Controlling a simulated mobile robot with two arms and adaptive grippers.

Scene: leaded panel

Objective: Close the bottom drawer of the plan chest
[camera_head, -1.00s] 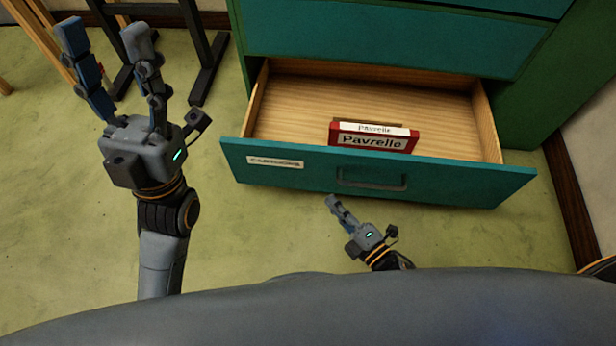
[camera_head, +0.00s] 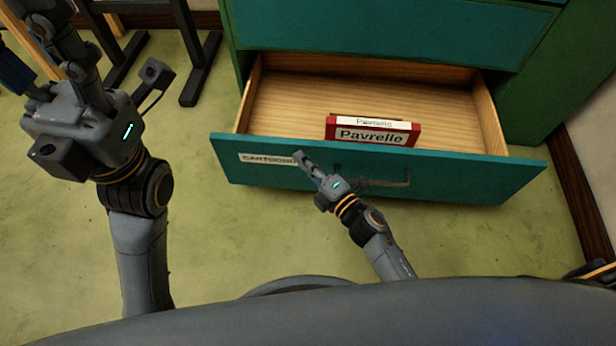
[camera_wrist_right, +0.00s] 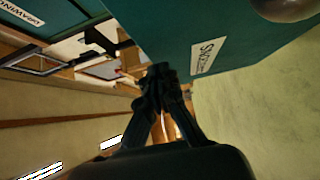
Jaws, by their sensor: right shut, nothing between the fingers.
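The bottom drawer (camera_head: 460,182) of the teal plan chest (camera_head: 390,38) is pulled out, showing its pale wood inside. Its front has a dark handle and a white label (camera_head: 262,158), partly covered by my right gripper. The label also shows in the right wrist view (camera_wrist_right: 206,56). My right gripper (camera_head: 300,157) is shut and empty, its fingertips at the drawer front beside the label, left of the handle. I cannot tell whether they touch it. In the right wrist view the fingertips (camera_wrist_right: 160,74) are together. My left gripper (camera_head: 28,45) is open at the left, well away from the drawer.
Dark stand legs (camera_head: 197,70) stand on the floor left of the chest. A wall with dark skirting (camera_head: 580,205) is at the right. The green floor in front of the drawer is mostly clear.

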